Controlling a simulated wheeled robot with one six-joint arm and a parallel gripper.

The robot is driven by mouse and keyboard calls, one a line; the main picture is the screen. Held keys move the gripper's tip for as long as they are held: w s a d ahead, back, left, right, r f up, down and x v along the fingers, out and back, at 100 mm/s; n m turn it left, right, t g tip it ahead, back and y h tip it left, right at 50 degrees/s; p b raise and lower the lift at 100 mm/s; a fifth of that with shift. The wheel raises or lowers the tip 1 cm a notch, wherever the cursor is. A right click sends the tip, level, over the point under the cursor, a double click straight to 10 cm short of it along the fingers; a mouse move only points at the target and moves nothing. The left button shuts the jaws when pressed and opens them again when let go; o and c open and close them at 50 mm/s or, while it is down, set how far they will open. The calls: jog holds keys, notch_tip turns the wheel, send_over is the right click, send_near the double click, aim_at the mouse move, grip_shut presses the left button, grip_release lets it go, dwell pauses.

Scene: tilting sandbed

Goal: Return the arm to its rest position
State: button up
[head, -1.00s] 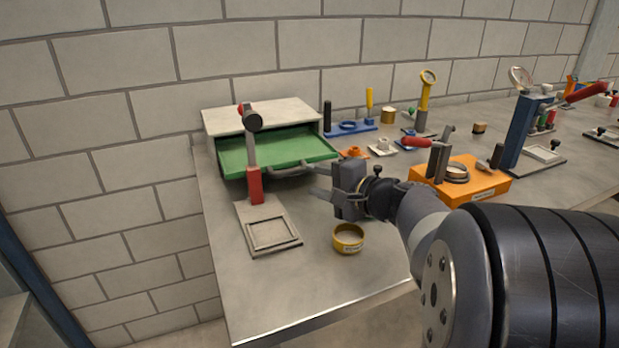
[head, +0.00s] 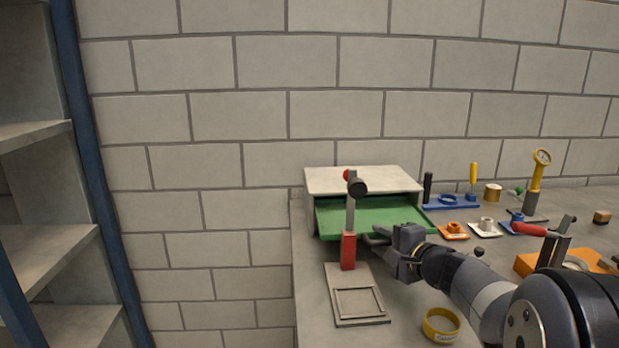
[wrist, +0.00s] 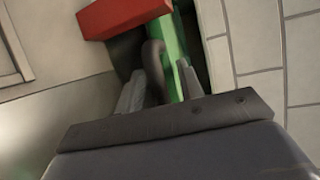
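My gripper (head: 380,236) is at the front of the open green drawer (head: 370,217) in the head view, beside its handle. In the wrist view, the two fingers (wrist: 160,88) stand apart. The dark curved drawer handle (wrist: 154,62) shows between them; I cannot tell whether they touch it. My arm reaches in from the lower right over the bench.
A yellow ring (head: 441,325) lies below my arm. Small orange (head: 453,231) and white (head: 485,228) parts sit to the right. Shelves (head: 50,255) stand far left.

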jog(key=shift+w+a, duration=0.3)
jog(key=shift+w, duration=0.25)
jog(key=shift+w+p, duration=0.35)
jog(key=shift+w, duration=0.05)
